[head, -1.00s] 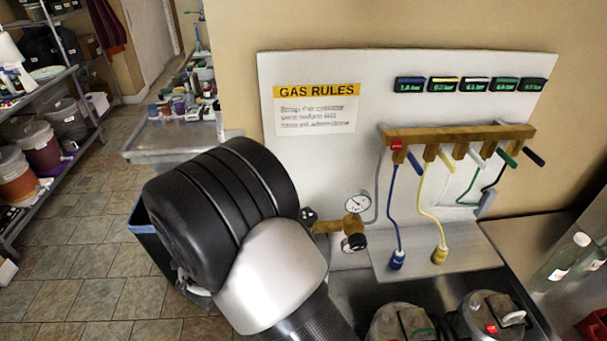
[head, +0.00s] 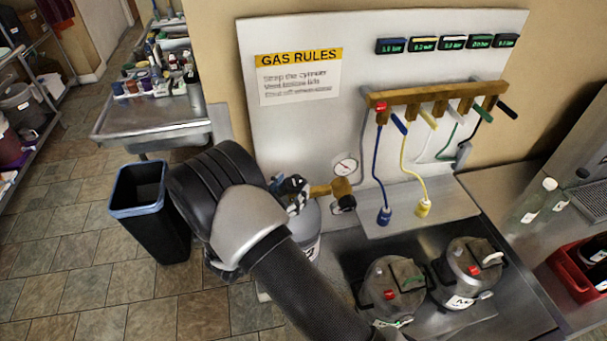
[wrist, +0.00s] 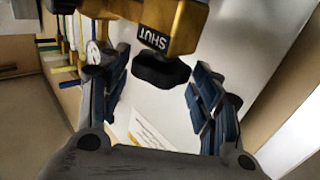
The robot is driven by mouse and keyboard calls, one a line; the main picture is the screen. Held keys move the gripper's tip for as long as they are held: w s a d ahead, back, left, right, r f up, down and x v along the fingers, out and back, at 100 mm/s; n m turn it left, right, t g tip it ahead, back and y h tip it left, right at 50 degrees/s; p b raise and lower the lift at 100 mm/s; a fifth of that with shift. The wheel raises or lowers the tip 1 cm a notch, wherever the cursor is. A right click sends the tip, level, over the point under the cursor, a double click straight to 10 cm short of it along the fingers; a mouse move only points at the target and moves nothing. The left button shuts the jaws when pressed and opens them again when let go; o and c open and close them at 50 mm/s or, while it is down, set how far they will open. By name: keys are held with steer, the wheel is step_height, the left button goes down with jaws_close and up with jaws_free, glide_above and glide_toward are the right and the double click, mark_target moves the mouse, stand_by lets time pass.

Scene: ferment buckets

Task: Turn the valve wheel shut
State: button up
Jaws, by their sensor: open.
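The valve wheel (wrist: 160,72) is black and lobed in the wrist view, beside a brass valve body (wrist: 175,22) with a dark "SHUT" label (wrist: 153,38). My gripper (wrist: 161,68) is open, with one blue-grey finger on each side of the wheel. Gaps show between the fingers and the wheel, so I see no contact. In the head view my gripper (head: 290,190) is at the left end of the brass regulator (head: 328,189), above a grey gas cylinder (head: 307,232). My arm and gripper largely hide the wheel there.
A pressure gauge (head: 345,166) and a black knob (head: 343,203) sit right of my gripper. Lidded metal buckets (head: 392,283) stand in front. A black bin (head: 150,212) stands left.

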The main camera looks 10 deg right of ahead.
mark_target(301, 177)
steer(key=x, duration=0.7)
steer(key=shift+c, duration=0.5)
steer(key=shift+w+d+f, duration=0.1)
steer(key=c, duration=0.9)
steer(key=shift+c, duration=0.2)
